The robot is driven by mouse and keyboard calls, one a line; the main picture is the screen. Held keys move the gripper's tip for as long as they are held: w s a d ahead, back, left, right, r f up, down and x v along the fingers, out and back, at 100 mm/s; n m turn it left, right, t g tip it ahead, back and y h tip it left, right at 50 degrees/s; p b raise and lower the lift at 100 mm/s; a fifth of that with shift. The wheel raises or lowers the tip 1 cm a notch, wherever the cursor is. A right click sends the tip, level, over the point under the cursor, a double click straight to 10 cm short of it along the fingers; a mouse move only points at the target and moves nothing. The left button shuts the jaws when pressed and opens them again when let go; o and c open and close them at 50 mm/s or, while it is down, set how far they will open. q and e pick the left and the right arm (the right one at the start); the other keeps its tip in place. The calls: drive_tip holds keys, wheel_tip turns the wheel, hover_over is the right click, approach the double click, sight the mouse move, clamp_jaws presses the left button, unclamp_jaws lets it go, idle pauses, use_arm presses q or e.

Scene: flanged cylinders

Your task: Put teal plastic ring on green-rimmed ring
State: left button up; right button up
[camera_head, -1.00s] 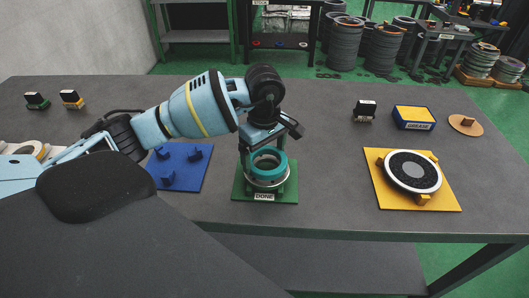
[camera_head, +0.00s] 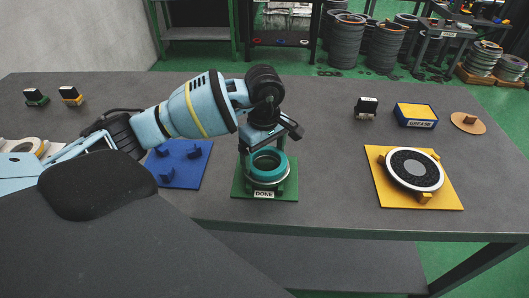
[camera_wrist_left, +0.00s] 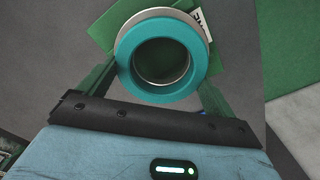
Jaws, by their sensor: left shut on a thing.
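The teal plastic ring (camera_head: 268,175) is between the fingers of my left gripper (camera_head: 265,160), which is shut on it. In the left wrist view the teal ring (camera_wrist_left: 160,94) also lies between the fingers of the left gripper (camera_wrist_left: 160,75). Directly under it, a pale silver ring (camera_head: 266,184) stands on the green mat (camera_head: 288,192) with the "DONE" label. The teal ring covers most of the silver ring, and I cannot make out a green rim. The two look very close; I cannot tell if they touch. My right gripper is not in view.
A blue plate (camera_head: 180,178) with several blocks lies to the left. A yellow plate (camera_head: 440,198) at the right holds a white-rimmed dark disc (camera_head: 415,170). A blue-and-yellow grease box (camera_head: 415,116) stands behind it. The table between the green and yellow plates is clear.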

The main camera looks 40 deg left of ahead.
use_arm(q)
drive_tip(key=o, duration=0.7)
drive_tip(key=shift+o, duration=0.2)
wheel_tip(320, 180, up, 8)
drive_tip(key=shift+f, duration=0.15)
